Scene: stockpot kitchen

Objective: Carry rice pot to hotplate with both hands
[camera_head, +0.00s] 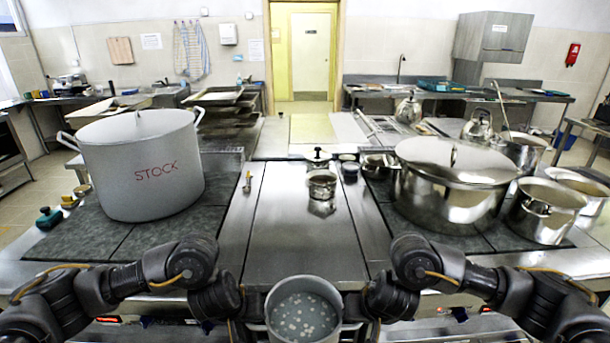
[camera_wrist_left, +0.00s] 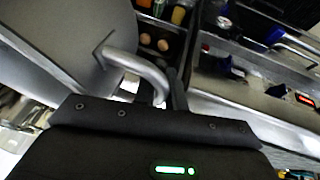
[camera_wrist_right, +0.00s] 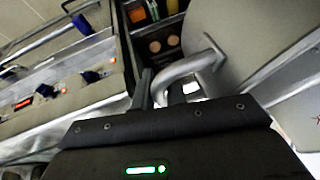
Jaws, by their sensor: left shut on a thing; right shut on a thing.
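The rice pot (camera_head: 303,318) is a grey metal pot with pale bits floating in liquid, low in the middle of the head view, close to my body before the counter's front edge. It looks about level. My left gripper (camera_wrist_left: 172,98) is shut on one of its loop handles (camera_wrist_left: 135,68). My right gripper (camera_wrist_right: 150,92) is shut on the opposite loop handle (camera_wrist_right: 190,70). The pot's wall shows in the left wrist view (camera_wrist_left: 60,35) and in the right wrist view (camera_wrist_right: 235,35). Dark flat cooking plates lie at the left (camera_head: 80,235) and right of the counter.
A big grey pot marked STOCK (camera_head: 145,170) stands on the left plates. A large lidded steel pot (camera_head: 440,200) and smaller steel pots (camera_head: 545,212) crowd the right plates. A small pan (camera_head: 322,186) sits on the middle steel strip (camera_head: 300,235), clear in front of it.

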